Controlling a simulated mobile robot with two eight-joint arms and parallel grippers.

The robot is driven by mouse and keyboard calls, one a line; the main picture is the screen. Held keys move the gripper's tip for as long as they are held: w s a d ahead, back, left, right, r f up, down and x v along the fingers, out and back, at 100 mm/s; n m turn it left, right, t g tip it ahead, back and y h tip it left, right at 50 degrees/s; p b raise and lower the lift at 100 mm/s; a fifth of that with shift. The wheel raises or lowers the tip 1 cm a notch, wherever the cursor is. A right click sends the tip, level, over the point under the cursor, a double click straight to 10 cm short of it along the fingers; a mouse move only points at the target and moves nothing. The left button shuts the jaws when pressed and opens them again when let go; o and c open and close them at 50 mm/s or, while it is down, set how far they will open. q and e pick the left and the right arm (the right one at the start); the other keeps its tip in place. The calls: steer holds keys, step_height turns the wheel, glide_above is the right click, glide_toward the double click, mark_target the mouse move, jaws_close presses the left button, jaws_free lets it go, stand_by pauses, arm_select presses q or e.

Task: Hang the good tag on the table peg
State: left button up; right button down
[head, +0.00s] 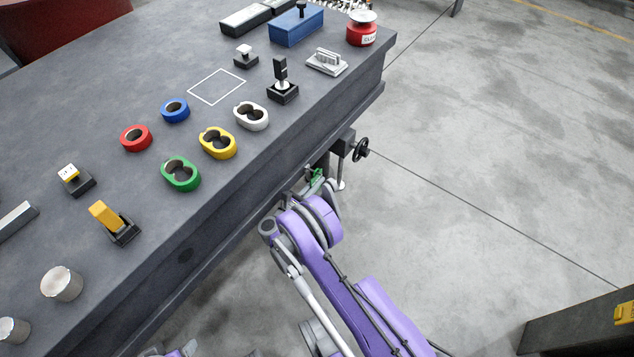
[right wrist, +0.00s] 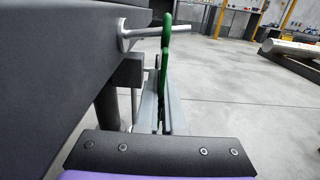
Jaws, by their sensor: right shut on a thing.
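The green tag (right wrist: 166,42) stands upright, seen nearly edge-on in the right wrist view. It also shows as a small green patch in the head view (head: 316,175), beside the table's side. My right gripper (right wrist: 160,100) is shut on the tag's lower part. The table peg (right wrist: 148,33) is a silver rod sticking out from the table's side. The tag's upper part crosses in front of the rod, and the rod's end shows to the right of it. I cannot tell whether the rod passes through the tag's opening. My left gripper is not in view.
The table (head: 60,130) carries several coloured rings, switches and metal cylinders. A black handwheel (head: 361,149) on a bracket sticks out from the table's side, close to my right gripper. The floor (head: 500,160) right of the table is mostly clear.

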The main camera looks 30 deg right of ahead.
stand_by(0.3)
steer(key=c, duration=1)
jaws_free()
steer(key=shift+o, duration=0.2)
steer(key=p+v, duration=0.2)
steer(key=v, duration=0.8)
steer(key=shift+s+a, duration=0.15)
steer(key=shift+a, duration=0.2)
steer(key=shift+f, duration=0.1)
